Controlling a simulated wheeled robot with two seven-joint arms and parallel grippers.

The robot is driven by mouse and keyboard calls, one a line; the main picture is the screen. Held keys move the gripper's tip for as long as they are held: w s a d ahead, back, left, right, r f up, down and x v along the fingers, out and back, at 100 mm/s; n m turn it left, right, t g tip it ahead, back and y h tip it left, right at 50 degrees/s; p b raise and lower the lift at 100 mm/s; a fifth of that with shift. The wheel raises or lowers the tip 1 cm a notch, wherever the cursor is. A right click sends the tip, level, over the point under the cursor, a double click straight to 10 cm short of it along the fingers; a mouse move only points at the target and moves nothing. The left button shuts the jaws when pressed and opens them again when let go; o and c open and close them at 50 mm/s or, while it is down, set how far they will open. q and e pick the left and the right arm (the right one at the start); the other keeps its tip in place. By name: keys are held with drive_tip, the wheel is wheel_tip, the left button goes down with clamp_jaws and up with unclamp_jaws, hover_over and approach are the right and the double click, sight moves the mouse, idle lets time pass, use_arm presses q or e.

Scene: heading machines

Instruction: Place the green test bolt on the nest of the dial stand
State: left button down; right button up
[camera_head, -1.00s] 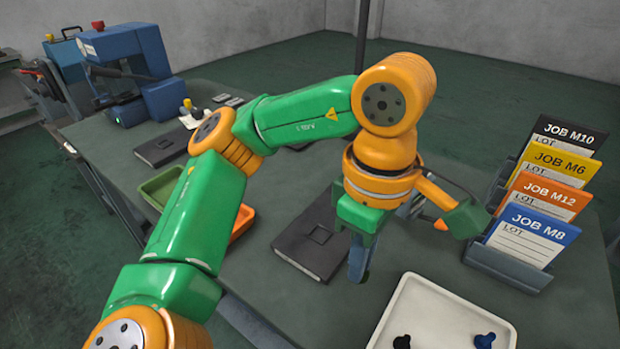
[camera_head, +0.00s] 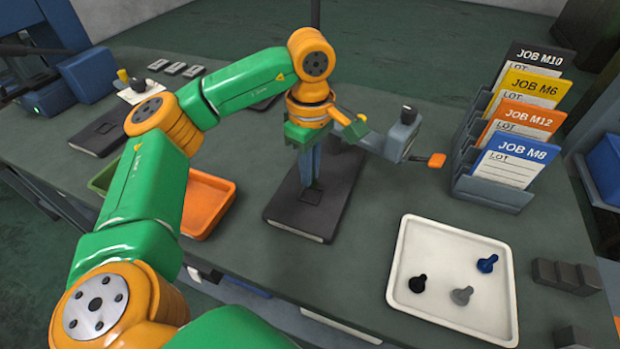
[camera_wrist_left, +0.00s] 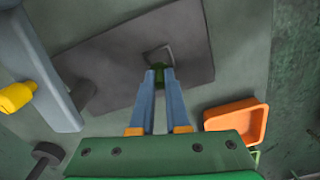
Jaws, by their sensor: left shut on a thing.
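My left gripper (camera_head: 311,184) points straight down over a dark flat plate (camera_head: 335,205) with a small square nest on it. In the left wrist view the fingers are shut on the green test bolt (camera_wrist_left: 159,74), close over the square nest (camera_wrist_left: 158,54). I cannot tell if the bolt touches the nest. In the head view the bolt is too hidden to make out. A grey upright body (camera_head: 400,138) with a black knob and an orange tip stands beside the plate, seemingly part of the dial stand. My right gripper is not in view.
A white tray (camera_head: 405,285) at the front holds black, grey and blue bolts. A rack of job cards (camera_head: 500,190) stands right. Orange (camera_head: 225,188) and green (camera_head: 98,180) bins lie left of the plate. Another dark plate (camera_head: 90,138) lies farther left. Dark blocks (camera_head: 565,275) sit at right.

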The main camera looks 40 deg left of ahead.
use_arm(q)
wheel_tip(320, 180, down, 3)
drive_tip(key=shift+d+r, duration=0.1)
drive_tip(key=shift+r, duration=0.05)
drive_tip(key=shift+f, duration=0.3)
drive_tip(key=c, duration=0.9)
unclamp_jaws()
drive_tip(key=shift+r, duration=0.1)
wheel_tip(320, 180, up, 12)
drive_tip(key=shift+r+p, duration=0.2)
drive_tip(key=shift+p, duration=0.95)
